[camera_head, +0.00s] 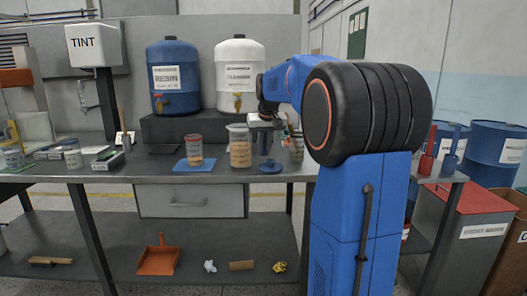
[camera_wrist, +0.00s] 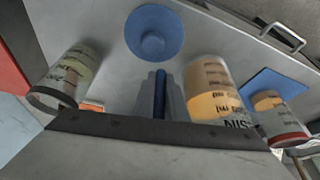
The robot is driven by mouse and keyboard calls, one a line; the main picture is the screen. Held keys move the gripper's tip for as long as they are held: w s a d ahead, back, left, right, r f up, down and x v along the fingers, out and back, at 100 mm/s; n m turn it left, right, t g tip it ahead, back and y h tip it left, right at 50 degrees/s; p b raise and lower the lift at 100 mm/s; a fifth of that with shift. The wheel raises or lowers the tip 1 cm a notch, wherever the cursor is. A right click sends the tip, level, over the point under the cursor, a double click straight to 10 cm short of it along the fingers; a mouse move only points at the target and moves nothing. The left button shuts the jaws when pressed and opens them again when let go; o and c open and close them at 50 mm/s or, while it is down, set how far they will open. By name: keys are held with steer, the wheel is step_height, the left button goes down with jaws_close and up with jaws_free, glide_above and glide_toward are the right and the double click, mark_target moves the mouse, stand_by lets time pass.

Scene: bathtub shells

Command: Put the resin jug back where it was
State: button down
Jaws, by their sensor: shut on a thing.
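The resin jug (camera_head: 239,148), a clear marked vessel with an amber filling, is upright at the table's front, left of my gripper (camera_head: 265,150). In the wrist view the jug (camera_wrist: 212,88) is right beside my gripper's grey fingers (camera_wrist: 160,95). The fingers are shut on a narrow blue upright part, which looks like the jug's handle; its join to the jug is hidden. I cannot tell whether the jug's base touches the table. A round blue piece with a raised centre (camera_head: 270,168) lies on the table by the gripper, also in the wrist view (camera_wrist: 153,33).
A red-rimmed cup (camera_head: 194,150) stands on a blue square mat (camera_head: 180,166) left of the jug. Another marked cup (camera_head: 296,150) stands to the right. Blue (camera_head: 172,75) and white (camera_head: 240,70) drums sit on a dark riser (camera_head: 185,128) behind. Small items crowd the left end.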

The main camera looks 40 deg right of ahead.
steer(key=shift+f, duration=0.3)
steer(key=shift+f, duration=0.15)
steer(key=c, duration=1.8)
jaws_free()
steer(key=shift+o, duration=0.2)
steer(key=v, duration=1.2)
steer(key=s+a+f+n+y, duration=0.1)
steer(key=s+a+f+n, duration=0.1)
steer(key=s+a+f, duration=0.75)
steer(key=s+a+f+n, duration=0.1)
steer(key=s+a+f, duration=0.6)
steer(key=s+a, duration=0.45)
steer(key=s+a+f+n, duration=0.1)
steer(key=s+a+f, duration=0.2)
steer(key=s+f, duration=0.7)
steer(key=shift+s+a+f+n+t+y, duration=0.3)
steer(key=shift+s+a+f+y, duration=0.1)
steer(key=shift+s, duration=0.05)
